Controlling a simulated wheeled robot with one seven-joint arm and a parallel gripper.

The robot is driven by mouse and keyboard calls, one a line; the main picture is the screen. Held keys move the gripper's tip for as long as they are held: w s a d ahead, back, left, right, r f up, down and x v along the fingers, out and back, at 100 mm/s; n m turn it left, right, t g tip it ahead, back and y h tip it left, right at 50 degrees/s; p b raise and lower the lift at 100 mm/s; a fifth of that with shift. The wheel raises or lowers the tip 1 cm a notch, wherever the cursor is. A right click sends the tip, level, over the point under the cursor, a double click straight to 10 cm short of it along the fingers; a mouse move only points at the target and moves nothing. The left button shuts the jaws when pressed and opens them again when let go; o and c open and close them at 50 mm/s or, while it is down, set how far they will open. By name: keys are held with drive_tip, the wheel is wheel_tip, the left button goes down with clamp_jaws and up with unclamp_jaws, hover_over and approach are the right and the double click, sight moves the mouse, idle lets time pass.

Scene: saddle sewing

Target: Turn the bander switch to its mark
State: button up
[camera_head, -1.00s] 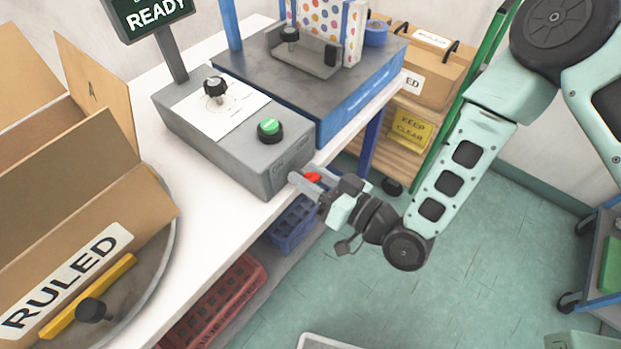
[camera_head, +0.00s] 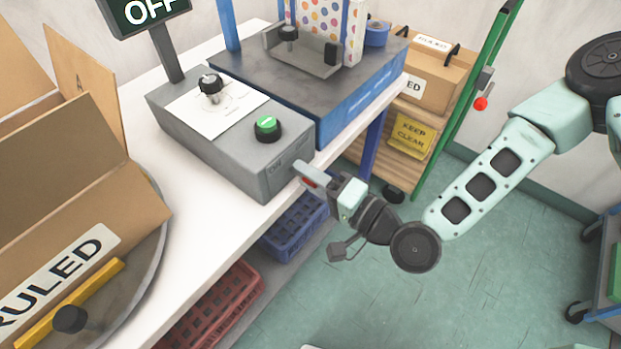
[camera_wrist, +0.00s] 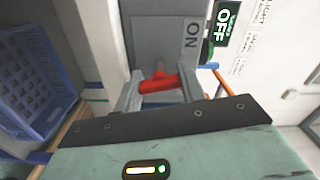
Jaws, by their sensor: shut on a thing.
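The bander's grey control box (camera_head: 215,150) stands on the white bench, with a black knob (camera_head: 210,84) on a white dial card and a green button (camera_head: 267,127) on top. The red switch (camera_wrist: 158,84) is on the box's end face, beside the letters "ON" (camera_wrist: 191,37). My gripper (camera_head: 308,178) reaches that end face from the right. In the wrist view, its two grey fingers (camera_wrist: 162,90) are shut on the red switch, which lies slightly tilted between them. The sign (camera_head: 148,10) above the box reads "OFF". I cannot make out the switch's mark.
A blue-sided machine (camera_head: 350,105) stands behind the box. An open cardboard carton (camera_head: 75,190) sits on a round table at left. Blue (camera_head: 297,225) and red (camera_head: 215,308) crates are under the bench. A green post (camera_head: 450,120) stands at the back. Floor at lower right is clear.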

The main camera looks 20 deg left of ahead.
drive_tip(key=shift+m, duration=1)
drive_tip(key=o, duration=1)
drive_tip(key=shift+p+v, duration=2.35)
drive_tip(key=shift+v, duration=6.35)
